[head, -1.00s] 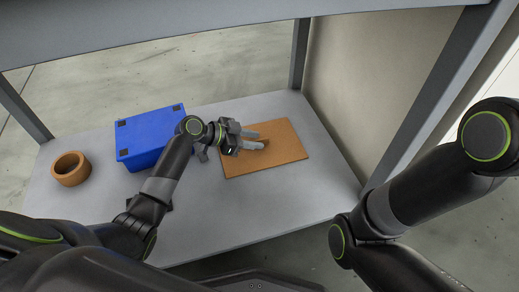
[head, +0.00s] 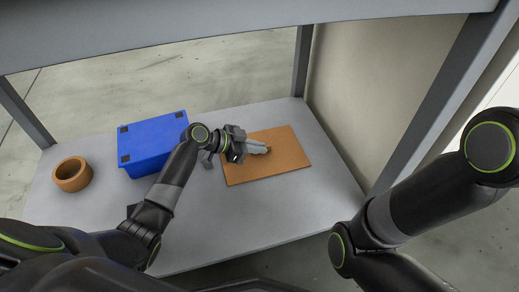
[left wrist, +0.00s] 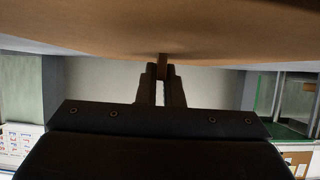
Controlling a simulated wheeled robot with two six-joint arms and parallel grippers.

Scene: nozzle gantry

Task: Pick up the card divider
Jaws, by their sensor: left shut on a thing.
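The card divider (head: 285,155) is a flat brown board lying on the right part of the grey shelf. My left gripper (head: 268,149) reaches over it from the left, its fingers low above the board's middle. In the left wrist view the board (left wrist: 90,22) fills the top, and a small brown tab (left wrist: 162,60) sticks out from it. The fingers (left wrist: 161,72) are shut on this tab. Whether the board is clear of the shelf I cannot tell. My right gripper is out of view; only its arm shows at the right.
A blue bin (head: 152,142) with dark corner patches stands left of the board, close to my left forearm. An orange-brown ring (head: 72,174) sits at the far left of the shelf (head: 300,210). Grey posts and an upper beam frame the space; a beige wall is at the right.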

